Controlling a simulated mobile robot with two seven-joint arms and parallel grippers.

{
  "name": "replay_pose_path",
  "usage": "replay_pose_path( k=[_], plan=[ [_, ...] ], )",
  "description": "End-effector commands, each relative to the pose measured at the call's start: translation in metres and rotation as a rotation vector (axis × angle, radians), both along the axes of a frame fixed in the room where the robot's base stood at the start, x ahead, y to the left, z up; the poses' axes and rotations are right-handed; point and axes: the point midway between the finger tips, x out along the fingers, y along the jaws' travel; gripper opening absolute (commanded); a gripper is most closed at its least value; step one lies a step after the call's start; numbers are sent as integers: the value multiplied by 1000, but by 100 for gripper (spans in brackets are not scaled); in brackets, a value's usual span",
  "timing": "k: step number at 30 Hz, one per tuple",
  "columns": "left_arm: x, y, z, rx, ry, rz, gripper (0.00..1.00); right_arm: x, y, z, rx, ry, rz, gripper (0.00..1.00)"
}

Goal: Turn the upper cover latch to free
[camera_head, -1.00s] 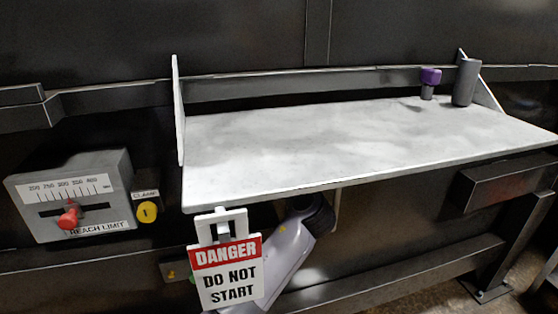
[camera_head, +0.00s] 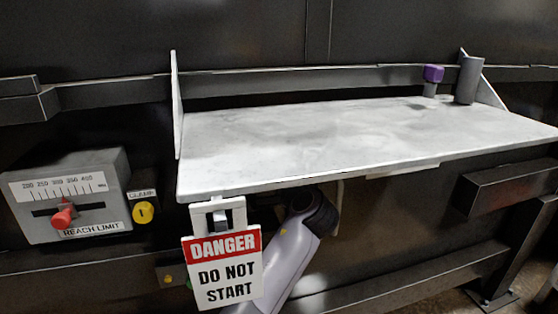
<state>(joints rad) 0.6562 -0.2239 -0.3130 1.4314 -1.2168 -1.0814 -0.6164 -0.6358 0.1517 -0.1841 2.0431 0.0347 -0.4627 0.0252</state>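No upper cover latch can be made out in the head view. A yellow clamp knob (camera_head: 143,212) with a dark mark on it sits under a CLAMP label, beside the reach limit box. Neither of my grippers is in view. A pale arm link with a dark joint, apparently mine, shows below the shelf, and its end is out of sight.
A grey shelf (camera_head: 330,145) juts out across the middle. A purple-topped knob (camera_head: 433,75) and a grey cylinder (camera_head: 467,80) stand at its back right. A DANGER DO NOT START sign (camera_head: 223,270) hangs at its front left. The reach limit box (camera_head: 70,197) has a red slider (camera_head: 63,216).

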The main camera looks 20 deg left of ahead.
Motion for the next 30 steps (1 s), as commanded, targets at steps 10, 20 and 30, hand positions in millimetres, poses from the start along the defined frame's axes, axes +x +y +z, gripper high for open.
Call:
replay_pose_path(
  k=[10, 20, 30],
  plan=[
    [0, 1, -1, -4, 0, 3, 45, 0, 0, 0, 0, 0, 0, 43],
    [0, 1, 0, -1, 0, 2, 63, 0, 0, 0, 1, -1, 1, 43],
    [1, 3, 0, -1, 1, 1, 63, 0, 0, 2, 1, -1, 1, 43]
  ],
)
